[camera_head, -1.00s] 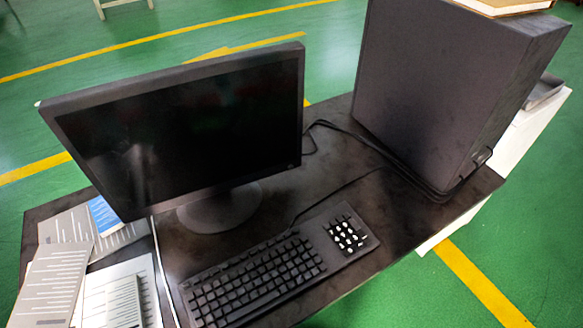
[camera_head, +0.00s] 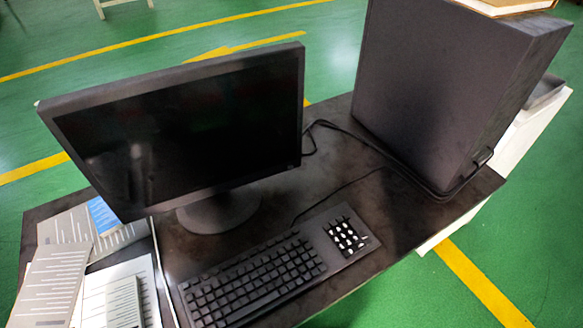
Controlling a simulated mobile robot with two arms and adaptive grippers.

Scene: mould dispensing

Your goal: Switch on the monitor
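The black monitor (camera_head: 190,130) stands on its round base (camera_head: 218,210) on the left half of the dark desk (camera_head: 330,190). Its screen is dark, with only faint reflections. A small light mark shows at the lower right corner of its frame; I cannot tell whether it is the power button. Neither of my grippers is in the head view.
A black keyboard (camera_head: 260,282) lies in front of the monitor. A large dark computer case (camera_head: 440,90) stands at the right, with a book (camera_head: 510,5) on top. Papers (camera_head: 55,280) cover the desk's left end. Cables run behind the keyboard. Green floor surrounds the desk.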

